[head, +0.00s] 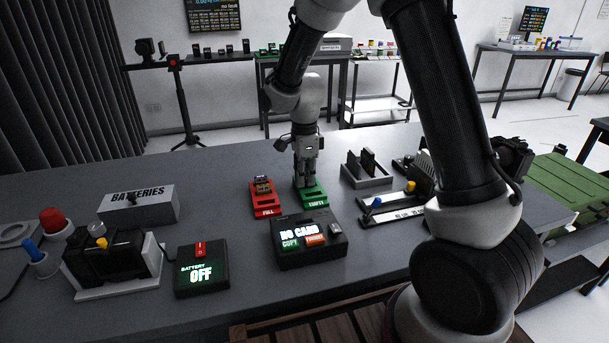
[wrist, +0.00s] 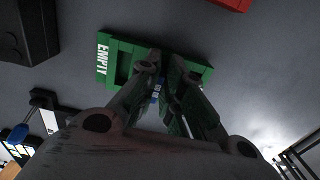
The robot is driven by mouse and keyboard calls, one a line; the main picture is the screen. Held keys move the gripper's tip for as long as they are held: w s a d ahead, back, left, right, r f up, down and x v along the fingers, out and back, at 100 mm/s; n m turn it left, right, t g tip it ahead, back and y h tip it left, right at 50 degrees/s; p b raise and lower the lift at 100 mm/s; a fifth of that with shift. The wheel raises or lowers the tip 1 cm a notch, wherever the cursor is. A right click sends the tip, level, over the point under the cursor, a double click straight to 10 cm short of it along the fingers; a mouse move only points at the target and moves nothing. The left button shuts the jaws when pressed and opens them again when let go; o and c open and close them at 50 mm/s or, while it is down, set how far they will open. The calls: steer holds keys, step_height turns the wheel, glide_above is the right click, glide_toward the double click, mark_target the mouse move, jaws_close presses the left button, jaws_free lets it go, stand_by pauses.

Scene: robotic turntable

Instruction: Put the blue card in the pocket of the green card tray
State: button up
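The green card tray (head: 315,203), labelled EMPTY, lies on the grey table in front of my arm. It also shows in the wrist view (wrist: 109,76). My gripper (head: 306,182) points down directly over the tray. In the wrist view my gripper's fingertips (wrist: 166,62) are close together over the middle of the tray. A small blue patch of the blue card (wrist: 157,91) shows between the fingers, which look shut on it. The rest of the card is hidden by the fingers. I cannot tell whether the card touches the pocket.
A red tray (head: 267,212) labelled FULL, holding cards, lies just left of the green tray. A black box (head: 310,258) reading NO CARD stands in front. A grey slotted holder (head: 367,181) is to the right. A battery box (head: 202,282) reads OFF at front left.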

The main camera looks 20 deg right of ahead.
steer(key=o, duration=0.3)
steer(key=shift+r, duration=0.1)
step_height(320, 180, up, 12)
steer(key=shift+f, duration=0.1)
stand_by(0.3)
